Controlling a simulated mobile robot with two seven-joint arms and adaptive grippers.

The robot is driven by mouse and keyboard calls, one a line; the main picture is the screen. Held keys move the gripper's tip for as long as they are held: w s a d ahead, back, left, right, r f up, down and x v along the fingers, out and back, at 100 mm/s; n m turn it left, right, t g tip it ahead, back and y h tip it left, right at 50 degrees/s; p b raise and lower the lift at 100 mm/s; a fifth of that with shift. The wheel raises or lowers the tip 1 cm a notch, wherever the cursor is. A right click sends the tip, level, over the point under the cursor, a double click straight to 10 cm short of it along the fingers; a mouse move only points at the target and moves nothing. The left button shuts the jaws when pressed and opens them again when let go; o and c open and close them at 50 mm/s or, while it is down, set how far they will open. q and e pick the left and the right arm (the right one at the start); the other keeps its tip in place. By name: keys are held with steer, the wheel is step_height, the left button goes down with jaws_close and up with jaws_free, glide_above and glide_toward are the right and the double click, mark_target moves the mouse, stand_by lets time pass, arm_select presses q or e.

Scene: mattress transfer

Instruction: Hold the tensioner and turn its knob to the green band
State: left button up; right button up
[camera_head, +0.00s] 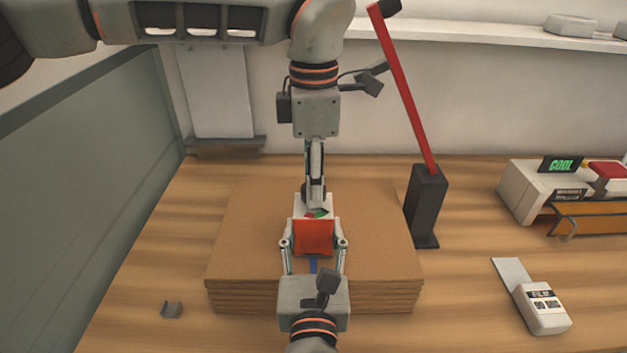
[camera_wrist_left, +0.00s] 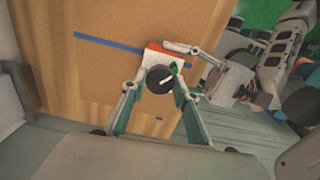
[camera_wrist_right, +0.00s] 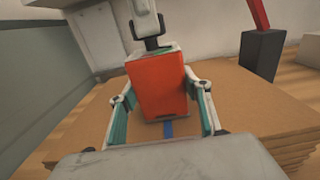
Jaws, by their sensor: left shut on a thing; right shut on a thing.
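The tensioner is a red box (camera_head: 314,238) with a white top on the middle of the cardboard stack (camera_head: 240,240). In the right wrist view its red face (camera_wrist_right: 158,88) fills the space between my right gripper's fingers. My right gripper (camera_head: 314,246) is shut on the tensioner's body from the near side. The black knob (camera_wrist_left: 160,80) with a white pointer line shows in the left wrist view. My left gripper (camera_head: 315,205) comes down from above and is shut on the knob. Red and green band parts show beside the knob; where exactly the pointer reads I cannot tell.
A blue strap (camera_wrist_left: 105,41) runs across the cardboard to the tensioner. A black post with a red bar (camera_head: 427,205) stands right of the stack. A film box (camera_head: 543,307), a white machine reading COOL (camera_head: 540,190) and a small grey bracket (camera_head: 171,310) are on the table.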

arm_select(q)
steer(key=shift+m, duration=1.5)
arm_select(e)
steer(key=shift+r, duration=0.2)
arm_select(q)
steer(key=shift+w, duration=0.1)
steer(key=o, duration=1.1)
step_height(320, 180, up, 12)
steer(key=shift+r, duration=0.1)
